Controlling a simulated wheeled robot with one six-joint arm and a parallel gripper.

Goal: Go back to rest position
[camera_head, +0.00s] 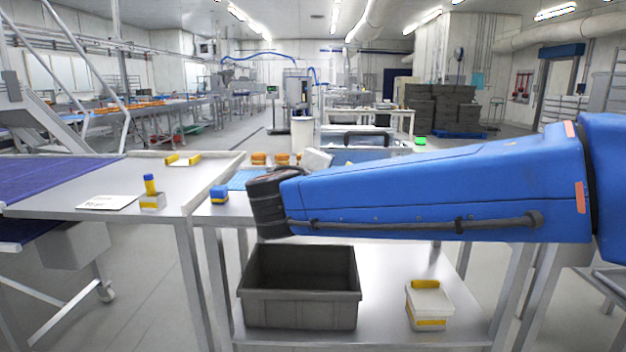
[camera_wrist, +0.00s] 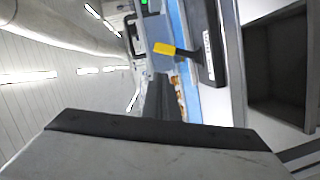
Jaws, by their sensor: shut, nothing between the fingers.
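My blue arm (camera_head: 430,190) reaches across the head view from the right, over the steel table. Its dark wrist joint (camera_head: 266,203) is at the left end, above the table's front part. The arm hides much of the tabletop. In the wrist view, a grey body with a dark front edge, part of my gripper (camera_wrist: 155,130), fills the bottom. It is shut and nothing shows held in it. The wrist view is turned on its side.
A dark crate (camera_head: 300,310) and a white tub (camera_head: 428,305) stand on the lower shelf. A left table holds a small box (camera_head: 152,202) and a paper (camera_head: 108,202).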

